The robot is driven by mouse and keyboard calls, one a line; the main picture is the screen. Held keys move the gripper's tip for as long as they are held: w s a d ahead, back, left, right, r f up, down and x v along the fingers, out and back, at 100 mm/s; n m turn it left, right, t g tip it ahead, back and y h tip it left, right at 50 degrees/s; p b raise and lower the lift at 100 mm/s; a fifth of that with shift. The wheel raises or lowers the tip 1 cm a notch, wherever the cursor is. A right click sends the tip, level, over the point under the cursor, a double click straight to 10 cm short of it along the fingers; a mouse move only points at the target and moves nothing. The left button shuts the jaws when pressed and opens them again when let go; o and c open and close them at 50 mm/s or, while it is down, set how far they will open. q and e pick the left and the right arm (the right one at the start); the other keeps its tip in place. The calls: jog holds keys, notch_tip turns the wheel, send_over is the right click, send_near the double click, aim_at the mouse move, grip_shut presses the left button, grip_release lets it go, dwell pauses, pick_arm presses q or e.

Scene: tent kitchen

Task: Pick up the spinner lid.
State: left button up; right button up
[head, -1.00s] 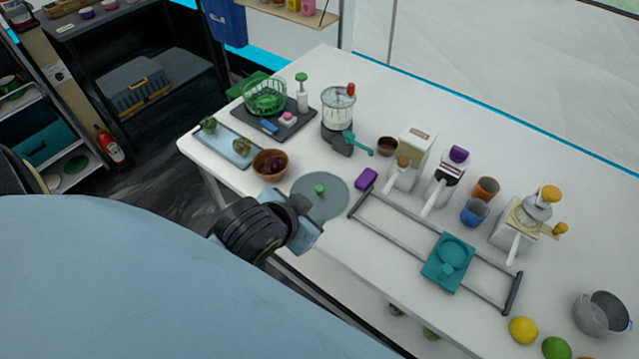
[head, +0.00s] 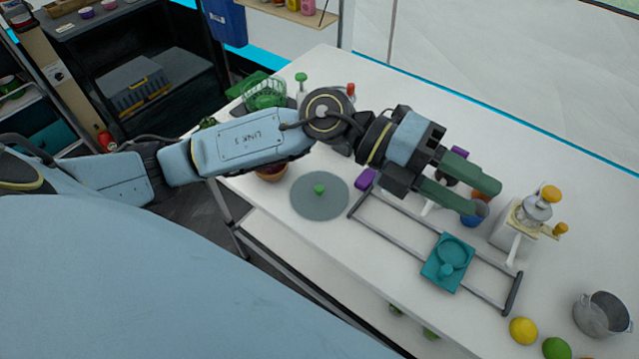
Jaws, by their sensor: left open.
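The spinner lid (head: 335,205), a flat grey disc with a small green knob (head: 319,189) in its middle, lies on the white table near its front edge. My left arm reaches across the table from the left, passing behind the lid in the picture. My left gripper (head: 482,197) is open, its two green fingers pointing right, over the cups and well to the right of the lid. The green spinner basket (head: 265,92) stands at the back left, partly hidden by my arm. My right gripper is not in view.
A grey rail frame with a teal sliding block (head: 447,262) lies right of the lid. A purple block (head: 365,179) is close to the lid. A white grinder (head: 515,225), a metal pot (head: 602,314) and a lemon (head: 523,330) stand further right. The lid's front side is clear.

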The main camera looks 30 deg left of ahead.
pick_arm(q)
jog(key=w+a+f+m+y, duration=0.2)
jog(key=a+f+y, duration=0.5)
jog(key=n+y, duration=0.2)
jog(key=y, duration=0.7)
send_over(319, 188)
notch_tip(319, 188, down, 3)
jog(key=shift+y, duration=0.3)
jog(key=f, duration=0.6)
jog(key=shift+w+f+b, duration=0.2)
jog(key=shift+w+b, duration=0.05)
jog(key=shift+b, duration=0.15)
jog(key=shift+f, duration=0.75)
jog(key=f, duration=0.5)
jog(key=shift+s+b, duration=0.2)
jog(key=shift+b, duration=0.15)
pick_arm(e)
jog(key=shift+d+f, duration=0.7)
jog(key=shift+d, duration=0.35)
pick_arm(q)
jog(key=shift+r, duration=0.1)
grip_shut()
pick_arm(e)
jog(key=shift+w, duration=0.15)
